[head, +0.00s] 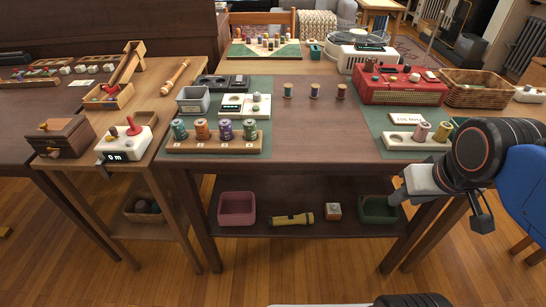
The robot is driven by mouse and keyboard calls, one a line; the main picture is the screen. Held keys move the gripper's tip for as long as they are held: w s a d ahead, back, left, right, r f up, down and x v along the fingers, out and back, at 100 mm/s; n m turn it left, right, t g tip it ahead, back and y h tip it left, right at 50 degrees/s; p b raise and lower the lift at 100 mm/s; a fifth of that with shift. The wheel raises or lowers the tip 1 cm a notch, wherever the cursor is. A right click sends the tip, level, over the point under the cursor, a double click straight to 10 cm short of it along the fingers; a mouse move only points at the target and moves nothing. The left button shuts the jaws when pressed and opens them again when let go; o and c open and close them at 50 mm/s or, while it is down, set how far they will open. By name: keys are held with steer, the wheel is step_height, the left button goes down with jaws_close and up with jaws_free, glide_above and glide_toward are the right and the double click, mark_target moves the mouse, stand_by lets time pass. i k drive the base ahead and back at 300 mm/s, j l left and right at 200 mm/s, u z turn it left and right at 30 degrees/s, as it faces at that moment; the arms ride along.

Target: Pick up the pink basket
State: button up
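The pink basket (237,220) is a small open box with rounded corners. It sits upright on the lower shelf of the middle table, near the shelf's left end, and looks empty. My gripper (399,197) is at the right of the head view, in front of the table's right end. It is far to the right of the pink basket and apart from it. The fingers are small and partly hidden by the wrist, so I cannot tell whether they are open or shut.
On the same shelf (345,224) lie a yellow flashlight (292,219), a small box (333,211) and a green basket (377,210) close to my gripper. The tabletop above overhangs the shelf, and table legs flank it. The wooden floor (225,285) in front is clear.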

mark_target(238, 208)
steer(key=u, duration=0.8)
steer(key=l+u, duration=0.35)
steer(key=k+l+u, duration=0.15)
steer(key=l+u, duration=0.15)
steer(key=l, duration=0.25)
steer(key=k+l+u, duration=0.1)
steer(key=l+u, duration=0.25)
steer(key=k+l, duration=0.15)
steer(key=l, duration=0.25)
steer(key=k+l, duration=0.15)
steer(key=l, duration=0.25)
